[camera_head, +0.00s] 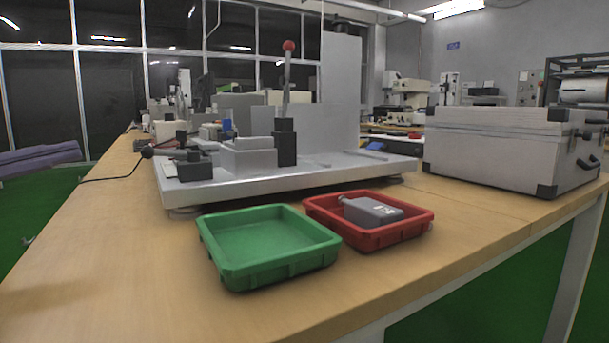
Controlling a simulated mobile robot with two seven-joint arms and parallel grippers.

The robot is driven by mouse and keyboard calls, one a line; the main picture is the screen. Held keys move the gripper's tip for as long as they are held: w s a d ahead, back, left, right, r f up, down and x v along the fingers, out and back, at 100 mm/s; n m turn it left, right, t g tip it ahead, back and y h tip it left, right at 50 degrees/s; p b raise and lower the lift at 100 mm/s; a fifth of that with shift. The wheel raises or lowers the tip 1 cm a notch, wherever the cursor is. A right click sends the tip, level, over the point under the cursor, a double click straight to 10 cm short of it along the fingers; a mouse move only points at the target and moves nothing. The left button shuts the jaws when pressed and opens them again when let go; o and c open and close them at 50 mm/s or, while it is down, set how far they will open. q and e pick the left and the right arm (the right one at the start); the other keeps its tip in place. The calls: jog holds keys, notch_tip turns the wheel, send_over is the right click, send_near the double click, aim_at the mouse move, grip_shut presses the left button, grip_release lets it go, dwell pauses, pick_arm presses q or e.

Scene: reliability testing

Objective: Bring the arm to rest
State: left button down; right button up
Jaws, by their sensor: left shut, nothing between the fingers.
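No arm and neither of my grippers can be made out in the head view. A green tray (268,243) stands empty on the wooden table (110,270). A red tray (375,238) stands just to its right and a little farther back. A grey box-shaped part (371,211) with a small pale label lies in the red tray.
A test fixture on a grey metal base (300,181) with a red-knobbed lever (288,75) stands behind the trays. A silver case (505,147) sits at the right. A black cable (115,178) lies at the left. The table's front left is clear.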

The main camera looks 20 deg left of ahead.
pick_arm(q)
jog(key=w+d+r+n+g+y+p, duration=0.15)
jog(key=d+n+y+p, duration=0.4)
jog(key=p, duration=0.55)
jog(key=d+r+n+g+y+p, duration=0.1)
jog(key=d+r+n+y+p, duration=0.35)
jog(key=p, duration=0.75)
jog(key=s+d+r+n+g+p, duration=0.2)
jog(key=s+d+r+g+p, duration=0.2)
jog(key=s+d+r+p, duration=0.25)
jog(key=s+d+r+n+g+p, duration=0.3)
jog(key=s+d+p, duration=0.2)
jog(key=s+p, duration=0.3)
jog(key=s+d+r+n+g+p, duration=0.2)
jog(key=s+d+r+g+p, duration=0.3)
jog(key=s, duration=0.4)
notch_tip(320, 180, up, 35)
jog(key=t+p, duration=0.1)
jog(key=p, duration=3.5)
jog(key=shift+w+d, duration=0.2)
jog(key=shift+w, duration=0.15)
